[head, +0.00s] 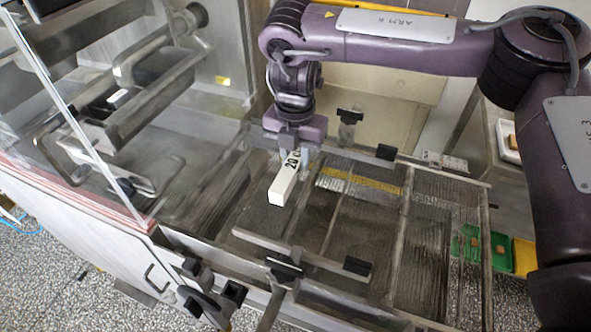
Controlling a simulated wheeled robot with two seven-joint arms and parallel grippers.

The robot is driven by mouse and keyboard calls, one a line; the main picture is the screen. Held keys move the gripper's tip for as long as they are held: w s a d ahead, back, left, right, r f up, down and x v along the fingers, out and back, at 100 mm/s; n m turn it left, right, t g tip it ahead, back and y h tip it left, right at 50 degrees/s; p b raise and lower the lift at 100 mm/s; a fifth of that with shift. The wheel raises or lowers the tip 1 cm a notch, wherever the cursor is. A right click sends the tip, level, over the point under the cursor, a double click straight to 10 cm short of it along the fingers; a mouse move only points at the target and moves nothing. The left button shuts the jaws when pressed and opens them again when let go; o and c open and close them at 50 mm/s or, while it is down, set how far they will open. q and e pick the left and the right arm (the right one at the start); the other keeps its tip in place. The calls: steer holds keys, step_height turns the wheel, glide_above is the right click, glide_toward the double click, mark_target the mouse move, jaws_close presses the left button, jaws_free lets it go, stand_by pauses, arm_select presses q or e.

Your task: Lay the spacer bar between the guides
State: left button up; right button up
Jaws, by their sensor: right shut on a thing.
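The spacer bar (283,187) is a white block with black "20" lettering on it. My right gripper (294,145), on the purple arm, is shut on its far end. The bar points toward the camera over the dark mesh; whether it touches the mesh I cannot tell. The near guide (315,260) is a grey rail with black knobs, in front of the bar. The far guide (360,150) is a similar rail behind it, partly hidden by my right gripper. My left gripper does not show.
The wire mesh bed (330,215) has a metal frame and a yellow strip (358,187). A clear panel (75,110) and steel machinery stand at the left. Green (468,245) and yellow (525,257) trays lie at the right. A white tray (508,138) sits at the far right.

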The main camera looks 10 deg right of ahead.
mark_target(295, 168)
steer(key=shift+f, duration=0.35)
step_height(295, 168, down, 3)
steer(key=shift+r, duration=0.2)
steer(key=shift+f, duration=0.35)
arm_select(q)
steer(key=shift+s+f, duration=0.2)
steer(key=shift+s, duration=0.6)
arm_select(e)
steer(key=shift+f, duration=0.1)
steer(key=o, duration=1.1)
steer(key=shift+c, duration=0.2)
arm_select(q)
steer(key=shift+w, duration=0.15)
